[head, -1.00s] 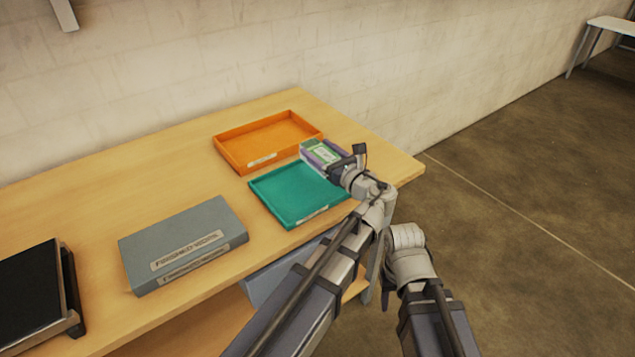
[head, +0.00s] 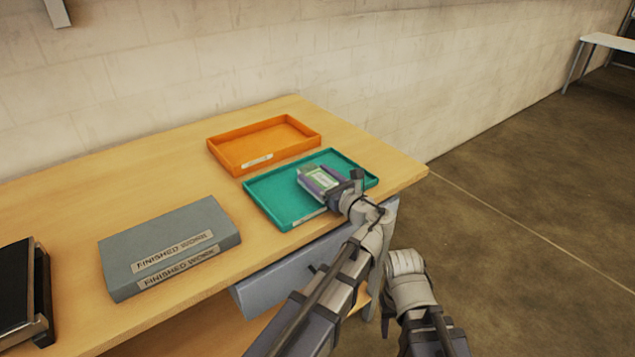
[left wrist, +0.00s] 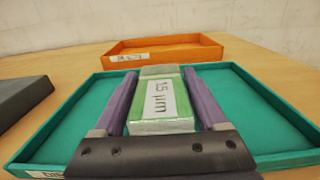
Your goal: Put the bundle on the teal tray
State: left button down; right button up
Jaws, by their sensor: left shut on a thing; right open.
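The bundle (head: 322,177) is a small green and white block with a label. In the left wrist view the bundle (left wrist: 162,103) shows the marking "15 µm". My left gripper (head: 321,181) is shut on it, with a purple finger along each side. In the left wrist view my left gripper (left wrist: 160,90) spans the bundle. The bundle is over the inside of the teal tray (head: 267,197), within its rim. I cannot tell whether it touches the tray floor.
An orange tray (head: 228,158) sits behind the teal one. A grey box marked "FINISHED WORK" (head: 170,240) stands to the left on the wooden table (head: 60,205). A black device (head: 18,298) is at the far left. Bare table lies between the grey box and the trays.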

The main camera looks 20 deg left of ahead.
pick_arm(q)
jog(key=shift+r, duration=0.1)
pick_arm(e)
jog(key=shift+r, duration=0.1)
pick_arm(q)
grip_release()
